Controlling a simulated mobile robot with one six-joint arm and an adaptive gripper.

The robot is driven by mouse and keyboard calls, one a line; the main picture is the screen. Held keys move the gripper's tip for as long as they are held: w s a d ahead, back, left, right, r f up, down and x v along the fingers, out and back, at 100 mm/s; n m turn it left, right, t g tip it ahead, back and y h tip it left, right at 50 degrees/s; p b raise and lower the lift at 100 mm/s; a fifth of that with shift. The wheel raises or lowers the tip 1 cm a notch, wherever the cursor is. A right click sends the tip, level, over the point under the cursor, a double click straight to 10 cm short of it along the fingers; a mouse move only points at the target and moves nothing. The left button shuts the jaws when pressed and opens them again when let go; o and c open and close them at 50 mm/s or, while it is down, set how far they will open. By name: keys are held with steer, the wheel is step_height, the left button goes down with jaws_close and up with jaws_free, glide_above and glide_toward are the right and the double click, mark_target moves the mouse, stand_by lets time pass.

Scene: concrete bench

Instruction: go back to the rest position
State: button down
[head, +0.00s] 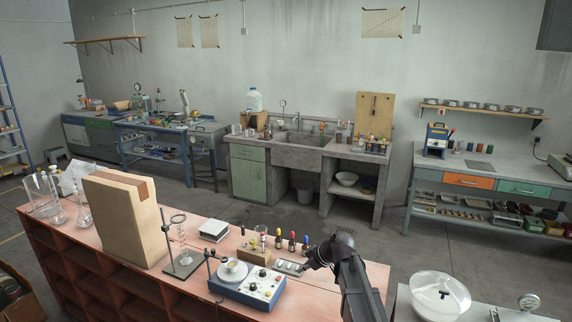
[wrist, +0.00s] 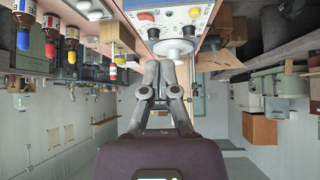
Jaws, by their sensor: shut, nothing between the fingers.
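My gripper (head: 308,266) is at the end of my dark arm, low over the right part of the reddish bench top (head: 205,289) in the head view. In the wrist view my gripper (wrist: 168,64) has its grey fingers together, with nothing seen between them. A blue and white stirrer (head: 252,287) with knobs and a round plate stands left of my gripper. In the wrist view the stirrer (wrist: 168,17) lies beyond the fingertips. Whether the fingertips touch anything cannot be told.
A wooden tube rack (head: 254,256) and several coloured-cap bottles (head: 291,241) stand close behind my gripper. A ring stand (head: 184,262) and a tall tan block (head: 125,218) are further left. Open floor lies behind the bench.

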steer(key=s+d+f+m+g+h, duration=0.1)
steer(key=s+d+m+h, duration=0.1)
steer(key=s, duration=0.5)
steer(key=s+d+f+m+g+h, duration=0.1)
steer(key=s+d+f+m+h, duration=0.1)
steer(key=s+d+m, duration=0.3)
steer(key=s+d+f+m+g+h, duration=0.1)
steer(key=s+d+m+g+h, duration=0.1)
steer(key=s, duration=0.8)
steer(key=d+m+h, duration=0.1)
steer(key=d+m, duration=0.1)
steer(key=m, duration=0.1)
steer(key=shift+s+f, duration=0.25)
